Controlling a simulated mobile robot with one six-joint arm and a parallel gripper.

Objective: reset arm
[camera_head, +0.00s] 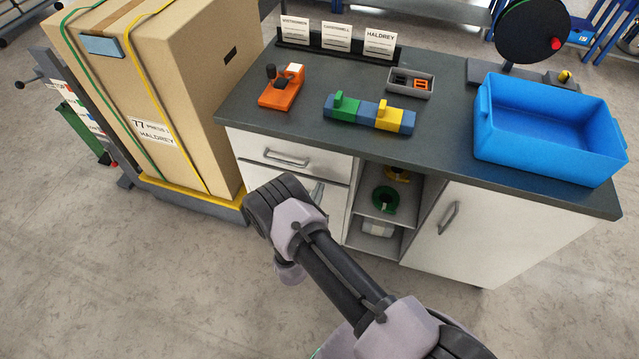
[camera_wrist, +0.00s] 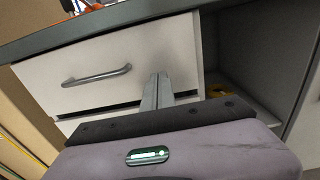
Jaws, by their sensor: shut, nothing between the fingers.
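My gripper (camera_wrist: 158,82) is shut and empty in the wrist view, its two fingers together. It points at the white drawer front (camera_wrist: 105,75) of the workbench, near the drawer's right edge; I cannot tell whether it touches. In the head view the fingertips of my gripper (camera_head: 318,190) show just past my dark wrist, in front of the lower drawer. My arm reaches up from the bottom right of the picture, and the wrist hides part of the cabinet front.
The dark worktop (camera_head: 440,145) holds a blue bin (camera_head: 545,140), an orange tool (camera_head: 282,88), a green-and-yellow block fixture (camera_head: 368,113) and a small grey tray (camera_head: 410,83). A large strapped carton (camera_head: 150,80) stands left. An open shelf (camera_wrist: 255,85) is right of the drawers. Floor in front is clear.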

